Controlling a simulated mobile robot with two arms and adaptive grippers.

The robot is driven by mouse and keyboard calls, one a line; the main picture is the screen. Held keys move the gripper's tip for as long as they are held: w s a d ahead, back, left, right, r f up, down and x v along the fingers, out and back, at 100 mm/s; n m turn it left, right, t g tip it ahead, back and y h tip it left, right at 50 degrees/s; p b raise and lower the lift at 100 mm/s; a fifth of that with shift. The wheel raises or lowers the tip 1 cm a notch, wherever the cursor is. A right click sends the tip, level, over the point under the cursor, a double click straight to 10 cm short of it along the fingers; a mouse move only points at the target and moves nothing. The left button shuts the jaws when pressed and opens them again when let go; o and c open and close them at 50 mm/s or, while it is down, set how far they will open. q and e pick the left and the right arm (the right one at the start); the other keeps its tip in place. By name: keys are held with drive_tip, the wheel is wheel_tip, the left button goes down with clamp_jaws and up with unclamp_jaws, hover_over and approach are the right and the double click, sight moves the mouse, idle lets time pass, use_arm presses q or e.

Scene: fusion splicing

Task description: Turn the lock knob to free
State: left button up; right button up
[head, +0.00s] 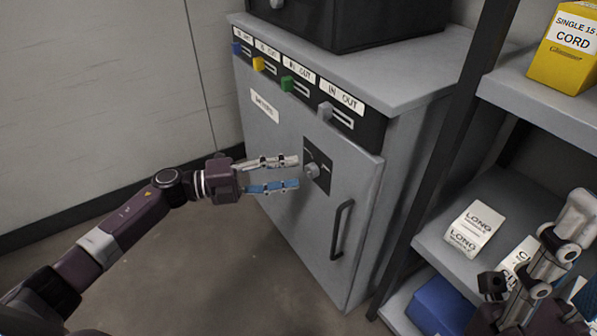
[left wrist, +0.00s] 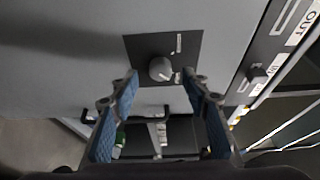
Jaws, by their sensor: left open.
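The lock knob (head: 312,170) is a small round grey knob on a dark plate (head: 318,156) on the grey cabinet door. In the left wrist view the knob (left wrist: 160,69) sits ahead, between and beyond my open fingertips, with small labels beside it on the plate. My left gripper (head: 299,172) is open and empty, its fingertips just short of the knob, one above and one below its level in the head view. It also shows in the left wrist view (left wrist: 160,82). My right gripper (head: 545,275) is at the lower right, partly cut off, its fingers unclear.
The door has a black handle (head: 341,229). Blue, yellow, green and grey sliders (head: 325,111) line the panel above. A dark box (head: 350,20) stands on the cabinet. The shelf (head: 490,190) at right holds a yellow box (head: 565,50), white packets (head: 474,228) and a blue bin (head: 440,306).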

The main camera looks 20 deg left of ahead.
use_arm(q)
drive_tip(key=v, duration=0.9)
